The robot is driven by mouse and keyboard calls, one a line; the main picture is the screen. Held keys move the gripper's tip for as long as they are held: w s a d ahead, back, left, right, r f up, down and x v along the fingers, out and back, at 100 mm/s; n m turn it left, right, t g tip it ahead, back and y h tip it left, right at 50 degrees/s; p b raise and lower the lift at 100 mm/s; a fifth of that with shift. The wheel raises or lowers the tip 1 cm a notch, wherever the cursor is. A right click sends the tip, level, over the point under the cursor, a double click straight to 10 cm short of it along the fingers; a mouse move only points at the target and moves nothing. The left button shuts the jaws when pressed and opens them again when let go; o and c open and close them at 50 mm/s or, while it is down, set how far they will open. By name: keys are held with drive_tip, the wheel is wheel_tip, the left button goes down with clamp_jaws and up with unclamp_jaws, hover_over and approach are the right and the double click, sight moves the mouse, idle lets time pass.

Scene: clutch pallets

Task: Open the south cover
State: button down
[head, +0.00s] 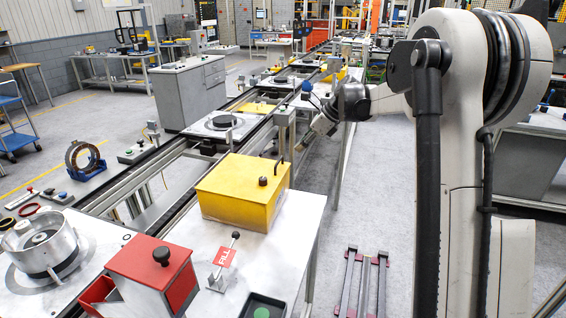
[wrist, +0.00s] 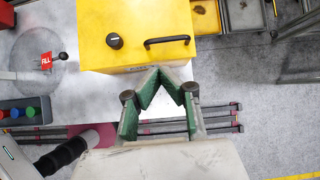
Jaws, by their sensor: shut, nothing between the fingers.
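A yellow box-shaped cover (head: 238,193) stands on the white table, with a black knob and an upright black handle (head: 279,160) on its top. It appears closed. No label shows whether it is the south cover. In the wrist view, the yellow cover (wrist: 135,18) fills the top middle, with the knob (wrist: 114,41) left of the bar handle (wrist: 166,41). My gripper (wrist: 163,72) has its green fingers together, empty, pointing at the cover's near edge just below the handle. I cannot tell the height gap.
A lever with a red FILL sign (head: 225,257) and a red box (head: 152,270) with a black knob stand nearer on the table. A button panel (wrist: 27,112) shows at left in the wrist view. Another yellow cover (head: 256,107) lies farther along the line. The floor at right has free room.

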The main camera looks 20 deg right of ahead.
sight(278, 170)
drive_tip(key=x, duration=0.3)
drive_tip(key=p+x, duration=0.1)
drive_tip(key=x, duration=0.6)
drive_tip(key=shift+w+d+f, duration=0.2)
drive_tip(key=shift+w+f, duration=0.1)
drive_tip(key=shift+w, duration=0.05)
drive_tip(key=shift+r, duration=0.1)
